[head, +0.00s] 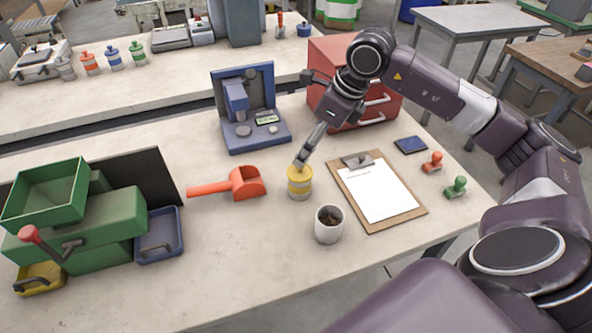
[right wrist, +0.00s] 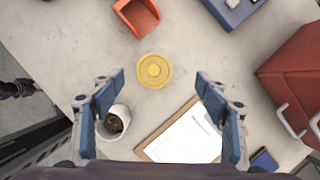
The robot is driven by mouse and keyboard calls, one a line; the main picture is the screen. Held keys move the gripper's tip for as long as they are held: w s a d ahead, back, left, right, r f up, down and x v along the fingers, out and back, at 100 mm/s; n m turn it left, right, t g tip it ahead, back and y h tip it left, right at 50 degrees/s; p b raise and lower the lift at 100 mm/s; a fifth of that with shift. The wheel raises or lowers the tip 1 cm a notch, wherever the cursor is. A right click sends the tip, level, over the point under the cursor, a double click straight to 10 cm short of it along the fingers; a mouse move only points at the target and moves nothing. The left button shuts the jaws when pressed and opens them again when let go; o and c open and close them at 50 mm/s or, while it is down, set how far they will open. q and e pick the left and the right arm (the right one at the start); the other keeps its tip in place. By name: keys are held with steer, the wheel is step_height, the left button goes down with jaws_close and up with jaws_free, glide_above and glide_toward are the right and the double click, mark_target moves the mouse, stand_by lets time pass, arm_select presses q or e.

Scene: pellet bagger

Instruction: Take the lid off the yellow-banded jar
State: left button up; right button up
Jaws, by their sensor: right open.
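The yellow-banded jar (head: 300,190) stands upright on the bench near the middle of the head view, with its yellow lid (head: 299,174) on top. The round lid also shows from above in the right wrist view (right wrist: 155,71). My right gripper (head: 301,160) is open and empty, pointing down just over the jar; the fingers overlap the lid's far edge in the head view. In the right wrist view, the lid lies a little beyond the two blue-padded fingertips, roughly between them. I cannot tell the exact height gap. My left gripper is not in view.
An orange scoop (head: 246,183) lies left of the jar. A white cup (head: 329,223) with dark contents stands close in front. A clipboard (head: 408,213) lies to the right. A blue device (head: 251,136) and red drawer cabinet (head: 330,60) stand behind. Green bins (head: 100,225) are at left.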

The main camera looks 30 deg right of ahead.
steer(key=shift+a+f+p, duration=0.25)
steer(key=shift+f+p, duration=0.05)
steer(key=shift+f, duration=0.5)
steer(key=p+x, duration=0.1)
steer(key=x, duration=0.1)
steer(key=p+x, duration=0.1)
steer(key=x, duration=0.1)
steer(key=shift+a+f, duration=0.25)
steer(key=shift+a, duration=0.05)
steer(key=shift+f, duration=0.3)
steer(key=shift+c, duration=0.6)
steer(key=c, duration=0.8)
